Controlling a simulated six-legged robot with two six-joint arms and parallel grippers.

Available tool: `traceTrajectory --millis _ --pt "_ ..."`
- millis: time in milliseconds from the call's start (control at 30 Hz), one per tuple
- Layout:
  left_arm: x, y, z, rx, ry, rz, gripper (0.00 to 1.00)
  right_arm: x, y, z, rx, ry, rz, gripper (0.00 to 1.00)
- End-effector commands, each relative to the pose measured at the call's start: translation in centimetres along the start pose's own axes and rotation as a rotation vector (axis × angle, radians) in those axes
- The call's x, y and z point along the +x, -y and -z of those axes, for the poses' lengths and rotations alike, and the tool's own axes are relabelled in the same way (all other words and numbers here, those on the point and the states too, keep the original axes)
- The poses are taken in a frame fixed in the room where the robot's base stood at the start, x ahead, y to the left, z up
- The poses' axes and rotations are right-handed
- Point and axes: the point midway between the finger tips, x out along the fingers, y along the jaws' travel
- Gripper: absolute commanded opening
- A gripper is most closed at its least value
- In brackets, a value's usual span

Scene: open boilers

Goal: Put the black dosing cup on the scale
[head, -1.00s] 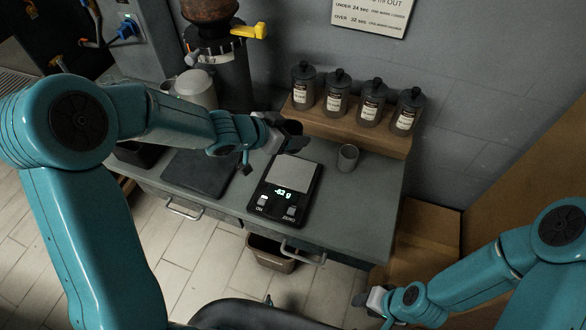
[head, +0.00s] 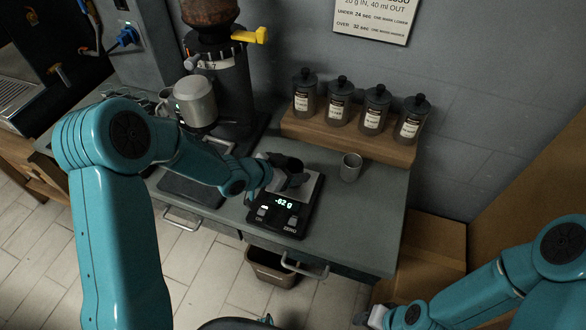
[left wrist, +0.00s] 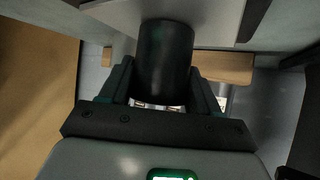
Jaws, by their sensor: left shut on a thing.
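The black dosing cup (head: 290,163) is gripped by my left gripper (head: 284,176), over the plate of the black scale (head: 276,222). The scale's lit display reads -62 g. I cannot tell whether the cup's bottom touches the plate. In the left wrist view the dark cup (left wrist: 165,60) fills the space between the two fingers of the left gripper (left wrist: 163,88). The gripper hides part of the scale plate. My right gripper (head: 376,316) is low at the bottom of the head view, away from the counter, and its fingers are too small to read.
A small metal cup (head: 350,168) stands right of the scale. Several labelled dark jars (head: 339,104) stand on a wooden shelf (head: 345,136) behind. A grinder (head: 222,95) and a dark mat (head: 190,190) are to the left. The counter's front right is clear.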

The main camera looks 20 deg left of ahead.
Motion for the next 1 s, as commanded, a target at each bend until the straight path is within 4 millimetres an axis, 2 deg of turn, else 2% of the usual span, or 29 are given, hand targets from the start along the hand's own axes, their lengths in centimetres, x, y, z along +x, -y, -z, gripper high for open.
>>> traceTrajectory --millis 67,100,167,433,567,900,1000 --pt "0.2 0.0 -0.4 0.0 0.0 0.0 0.27 0.4 -0.1 0.0 0.0 0.0 0.0 0.43" --pt "0.2 0.0 -0.2 0.0 0.0 0.0 0.72 0.3 -0.1 0.0 0.0 0.0 0.0 0.43" --pt "0.1 0.0 -0.2 0.0 0.0 0.0 0.88 0.2 -0.1 0.0 0.0 0.0 0.0 0.43" --pt "0.1 0.0 -0.2 0.0 0.0 0.0 0.88 0.2 -0.1 0.0 0.0 0.0 0.0 0.43" --pt "-0.7 0.1 0.1 -0.001 0.0 0.001 0.88 -0.1 0.0 0.0 0.0 0.0 0.0 0.43" --pt "-8.4 0.1 0.3 0.0 -0.001 0.004 0.88 -0.8 0.3 0.0 0.0 0.0 0.0 0.43" --pt "-10.2 0.1 0.2 -0.001 0.0 0.004 0.88 -1.1 0.4 0.0 0.0 0.0 0.0 0.43"
